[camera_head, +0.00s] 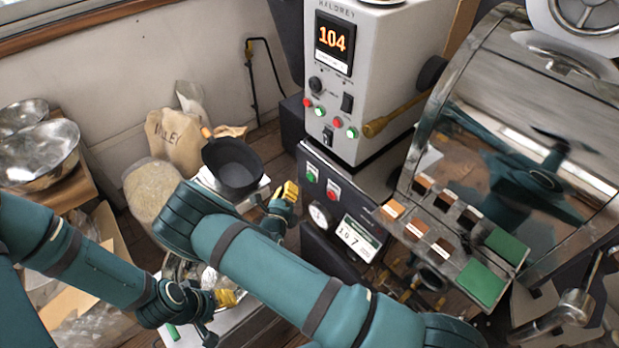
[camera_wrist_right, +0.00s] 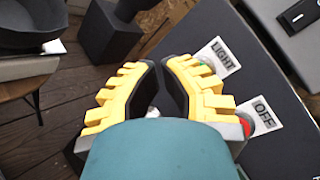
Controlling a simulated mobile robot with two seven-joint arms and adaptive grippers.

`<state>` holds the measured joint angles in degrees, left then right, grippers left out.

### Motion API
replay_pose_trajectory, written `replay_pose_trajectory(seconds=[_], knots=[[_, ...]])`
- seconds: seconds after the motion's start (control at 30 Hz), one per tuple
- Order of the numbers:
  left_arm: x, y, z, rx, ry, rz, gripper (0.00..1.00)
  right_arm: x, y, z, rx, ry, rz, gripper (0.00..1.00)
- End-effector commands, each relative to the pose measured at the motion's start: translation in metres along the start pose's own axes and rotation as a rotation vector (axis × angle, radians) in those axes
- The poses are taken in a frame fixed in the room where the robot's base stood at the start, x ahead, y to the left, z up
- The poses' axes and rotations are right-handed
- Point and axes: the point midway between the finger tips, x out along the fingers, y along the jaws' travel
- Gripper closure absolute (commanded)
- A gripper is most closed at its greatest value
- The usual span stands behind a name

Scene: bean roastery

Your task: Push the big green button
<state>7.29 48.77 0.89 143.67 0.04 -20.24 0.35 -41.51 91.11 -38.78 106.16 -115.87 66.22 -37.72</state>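The big green button (camera_head: 312,173) is on the dark front panel (camera_head: 322,165) of the low cabinet, above a red button (camera_head: 332,192). In the right wrist view, a green button edge (camera_wrist_right: 199,67) shows beside the LIGHT label, partly hidden by the right-hand finger. A red button (camera_wrist_right: 244,122) shows beside the OFF label. My right gripper (camera_head: 291,191) is just left of the panel, near the green button; contact cannot be made out.
A white machine (camera_head: 375,60) with a 104 display stands behind the panel. A black pan (camera_head: 233,167) and a paper sack (camera_head: 176,138) are at the left. A weight display (camera_head: 357,240) and a tray with green pads (camera_head: 480,284) lie to the right.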

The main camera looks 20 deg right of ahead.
Motion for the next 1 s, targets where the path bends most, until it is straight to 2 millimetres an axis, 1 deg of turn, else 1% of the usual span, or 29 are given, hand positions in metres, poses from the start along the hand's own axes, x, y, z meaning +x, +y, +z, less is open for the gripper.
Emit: replay_pose_trajectory(seconds=[0.1,0.33,0.53,1.0], knots=[[0.0,0.0,0.0,0.0,0.0,0.0,0.53,0.012,-0.007,-0.007,-0.001,0.001,-0.001,1.0],[-0.001,0.001,0.0,0.0,0.001,0.0,0.53,0.025,-0.014,-0.014,-0.001,0.001,-0.001,1.0],[-0.001,0.001,-0.001,0.0,0.001,0.0,0.53,0.028,-0.015,-0.016,-0.001,0.001,0.0,1.0],[-0.001,0.001,-0.001,0.0,0.001,0.0,0.53,0.028,-0.015,-0.015,-0.001,0.001,0.0,1.0]])
